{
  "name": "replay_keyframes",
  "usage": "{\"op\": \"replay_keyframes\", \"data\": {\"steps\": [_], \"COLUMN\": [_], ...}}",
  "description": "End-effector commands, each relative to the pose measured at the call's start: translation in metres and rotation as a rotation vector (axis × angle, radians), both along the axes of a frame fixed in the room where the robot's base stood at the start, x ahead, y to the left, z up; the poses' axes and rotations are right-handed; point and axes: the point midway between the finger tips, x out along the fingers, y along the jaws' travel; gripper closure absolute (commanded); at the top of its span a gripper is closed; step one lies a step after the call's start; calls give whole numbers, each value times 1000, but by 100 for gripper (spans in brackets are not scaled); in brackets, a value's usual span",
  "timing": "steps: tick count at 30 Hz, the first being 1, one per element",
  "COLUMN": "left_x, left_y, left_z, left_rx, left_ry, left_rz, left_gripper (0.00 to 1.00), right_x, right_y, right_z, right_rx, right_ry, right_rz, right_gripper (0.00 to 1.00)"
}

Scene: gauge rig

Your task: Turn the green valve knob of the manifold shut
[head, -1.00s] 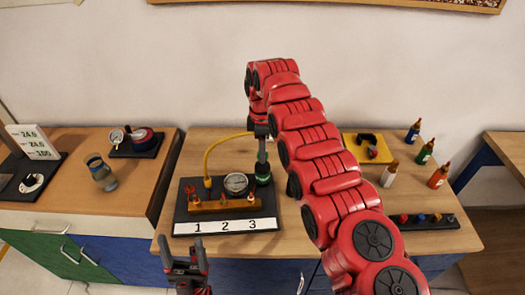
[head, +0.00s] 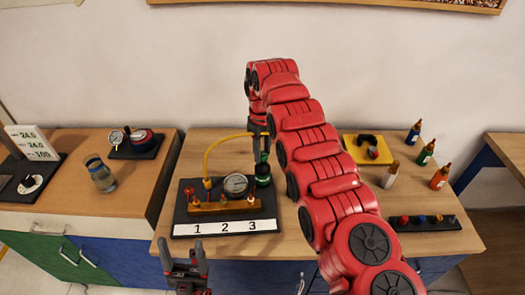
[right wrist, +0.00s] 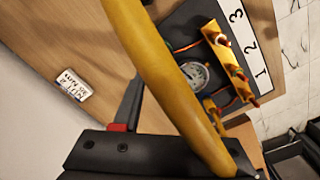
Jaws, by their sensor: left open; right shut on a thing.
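The manifold is a brass block (head: 210,208) on a dark board (head: 184,222) marked 1, 2, 3, with a round gauge (head: 236,184) and small taps. In the right wrist view a yellow hose (right wrist: 165,75) crosses close in front and hides the grip; one dark finger (right wrist: 128,105) shows. My left gripper (head: 186,262) is open and empty before the table's front edge.
The yellow hose (head: 222,140) arches from the manifold towards my right gripper. At the right are a yellow board (head: 380,158), several bottles (head: 426,153) and a dark strip (head: 440,224).

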Motion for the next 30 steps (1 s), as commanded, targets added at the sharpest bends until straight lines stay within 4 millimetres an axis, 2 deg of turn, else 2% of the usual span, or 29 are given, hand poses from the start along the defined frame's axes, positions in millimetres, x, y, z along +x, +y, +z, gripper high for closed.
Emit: {"op": "replay_keyframes", "data": {"steps": [15, 16, 20, 30], "left_x": [0, 0, 0, 0], "left_y": [0, 0, 0, 0], "left_z": [0, 0, 0, 1], "left_rx": [0, 0, 0, 0], "left_ry": [0, 0, 0, 0], "left_rz": [0, 0, 0, 0], "left_gripper": [28, 28, 28, 28], "right_x": [0, 0, 0, 0], "right_y": [0, 0, 0, 0], "right_z": [0, 0, 0, 2], "right_rx": [1, 1, 0, 0], "right_ry": [-1, -1, 0, 0], "right_rz": [-18, -18, -18, -17], "right_gripper": [100, 53, 29, 28]}}
